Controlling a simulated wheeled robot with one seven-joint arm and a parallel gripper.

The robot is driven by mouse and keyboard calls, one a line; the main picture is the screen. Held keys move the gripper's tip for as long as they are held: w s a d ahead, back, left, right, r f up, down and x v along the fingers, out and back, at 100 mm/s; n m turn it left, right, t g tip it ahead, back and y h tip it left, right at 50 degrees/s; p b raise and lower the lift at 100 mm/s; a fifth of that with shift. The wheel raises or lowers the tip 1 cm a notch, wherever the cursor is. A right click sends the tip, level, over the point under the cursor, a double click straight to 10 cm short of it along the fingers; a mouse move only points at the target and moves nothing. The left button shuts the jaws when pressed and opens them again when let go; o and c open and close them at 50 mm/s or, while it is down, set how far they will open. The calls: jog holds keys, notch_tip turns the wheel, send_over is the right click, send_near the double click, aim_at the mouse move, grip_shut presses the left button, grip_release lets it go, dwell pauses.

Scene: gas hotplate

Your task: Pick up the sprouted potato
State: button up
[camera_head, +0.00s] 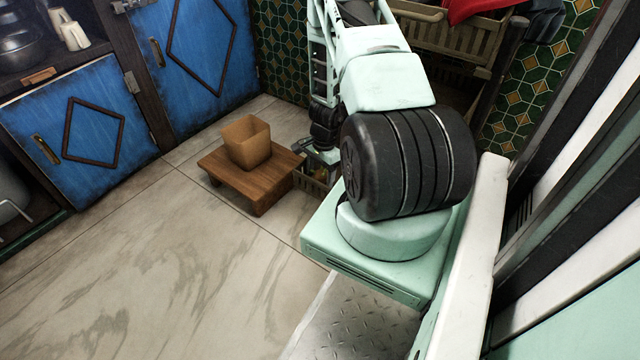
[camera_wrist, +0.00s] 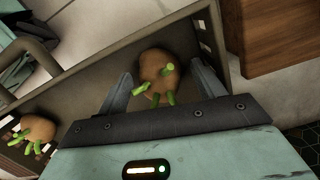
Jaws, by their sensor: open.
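In the wrist view a brown potato with green sprouts (camera_wrist: 158,74) lies in a crate, between the two fingers of my gripper (camera_wrist: 160,88). The fingers are open, one on each side of it; I cannot tell whether they touch it. A second sprouted potato (camera_wrist: 36,130) lies further left in the same crate (camera_wrist: 75,88). In the head view my arm hides most of the crate, and the potatoes cannot be made out clearly. My gripper (camera_head: 322,158) is partly visible there, low beside the wooden stool.
A low wooden stool (camera_head: 222,166) bears a tan square pot (camera_head: 246,142), close left of my gripper. Crate walls surround the potatoes. A slatted rack with red cloth (camera_head: 478,8) stands behind my arm. Blue cabinets (camera_head: 95,128) line the left. The floor in front is clear.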

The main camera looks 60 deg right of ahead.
jog(key=shift+f, duration=0.55)
jog(key=shift+r, duration=0.1)
jog(key=c, duration=1)
jog(key=shift+r, duration=0.15)
